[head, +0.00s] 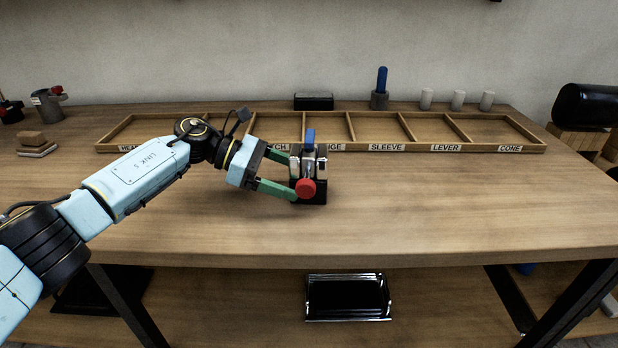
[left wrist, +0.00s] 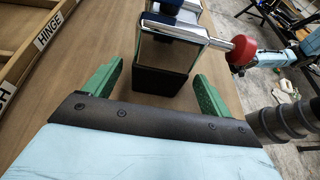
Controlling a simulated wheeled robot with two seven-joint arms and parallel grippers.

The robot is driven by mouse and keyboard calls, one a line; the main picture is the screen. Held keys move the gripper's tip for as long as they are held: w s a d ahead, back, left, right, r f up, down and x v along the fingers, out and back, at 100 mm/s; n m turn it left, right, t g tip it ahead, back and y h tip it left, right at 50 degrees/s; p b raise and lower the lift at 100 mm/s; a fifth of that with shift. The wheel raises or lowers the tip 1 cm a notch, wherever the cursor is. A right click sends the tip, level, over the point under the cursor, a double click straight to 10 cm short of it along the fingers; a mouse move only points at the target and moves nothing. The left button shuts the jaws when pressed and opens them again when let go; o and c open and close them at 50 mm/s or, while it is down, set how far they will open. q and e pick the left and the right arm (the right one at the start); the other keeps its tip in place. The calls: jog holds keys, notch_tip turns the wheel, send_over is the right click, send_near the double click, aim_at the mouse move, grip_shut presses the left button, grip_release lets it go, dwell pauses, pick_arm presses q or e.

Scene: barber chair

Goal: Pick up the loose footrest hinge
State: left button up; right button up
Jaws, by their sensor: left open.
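The footrest hinge appears to be the shiny metal piece (head: 308,165) on the bench, with a blue upright part, a red round knob and a black block at its base. I cannot tell which of these parts belong to the hinge and which to a holder. The metal piece is also at the top of the left wrist view (left wrist: 185,32), with the black block (left wrist: 160,80) below it. My left gripper (head: 291,176) is open, its green fingers to the left of the piece. In the left wrist view the fingers (left wrist: 158,78) stand on either side of the black block, with gaps.
A wooden tray (head: 386,148) with labelled compartments lies behind the metal piece. Behind it stand a black box (head: 313,101), a blue-topped grey holder (head: 380,98) and pale cylinders (head: 457,100). The bench (head: 450,205) is clear to the right. A black tray (head: 348,297) sits below.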

pick_arm(q)
jog(key=shift+x, duration=0.85)
jog(key=c, duration=1.5)
jog(key=shift+w+r, duration=0.1)
